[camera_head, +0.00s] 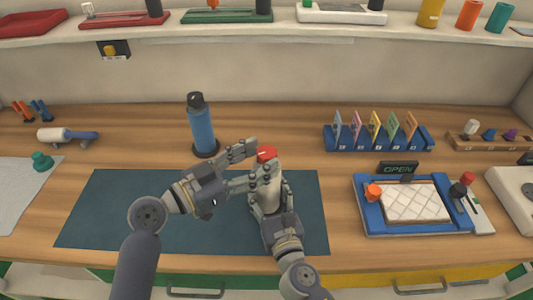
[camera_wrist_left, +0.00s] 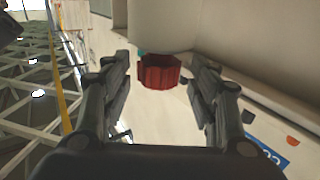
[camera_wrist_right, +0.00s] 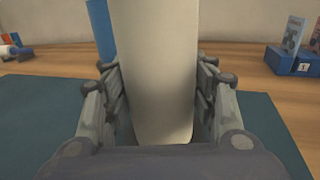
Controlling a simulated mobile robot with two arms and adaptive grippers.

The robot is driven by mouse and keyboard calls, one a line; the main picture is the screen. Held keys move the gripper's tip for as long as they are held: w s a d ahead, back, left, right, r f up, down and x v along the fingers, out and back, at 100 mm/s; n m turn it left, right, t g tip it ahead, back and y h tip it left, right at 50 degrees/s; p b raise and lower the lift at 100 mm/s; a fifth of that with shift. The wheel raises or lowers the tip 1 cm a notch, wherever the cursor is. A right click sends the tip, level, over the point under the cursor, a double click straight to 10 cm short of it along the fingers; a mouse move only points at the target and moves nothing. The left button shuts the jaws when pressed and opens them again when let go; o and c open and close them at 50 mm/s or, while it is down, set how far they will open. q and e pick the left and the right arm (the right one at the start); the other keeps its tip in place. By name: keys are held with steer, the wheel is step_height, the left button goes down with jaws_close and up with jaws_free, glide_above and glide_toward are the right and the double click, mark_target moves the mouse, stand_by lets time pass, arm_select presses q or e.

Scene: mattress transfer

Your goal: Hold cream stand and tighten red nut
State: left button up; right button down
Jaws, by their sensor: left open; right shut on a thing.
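The cream stand (camera_head: 264,186) is upright on the dark mat (camera_head: 130,210) and also fills the middle of the right wrist view (camera_wrist_right: 155,70). My right gripper (camera_head: 268,192) is shut on the stand, with fingers on both sides of it. The red nut (camera_head: 266,154) is on top of the stand. In the left wrist view the ribbed red nut (camera_wrist_left: 158,72) shows between the fingertips, with the pale stand beside it. My left gripper (camera_head: 248,165) is open, its fingers pointing right beside the nut. I cannot tell whether a finger touches the nut.
A blue bottle (camera_head: 202,128) stands behind the mat, close to my left gripper. A blue card rack (camera_head: 378,138) and a blue-framed tray (camera_head: 415,205) are at right. A white-and-blue roller (camera_head: 66,135) lies at left. The left part of the mat is clear.

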mark_target(259, 151)
arm_select(q)
steer(key=shift+x, duration=1.4)
arm_select(e)
steer(key=shift+r, duration=0.2)
arm_select(q)
steer(key=shift+c, duration=0.5)
steer(key=c, duration=1)
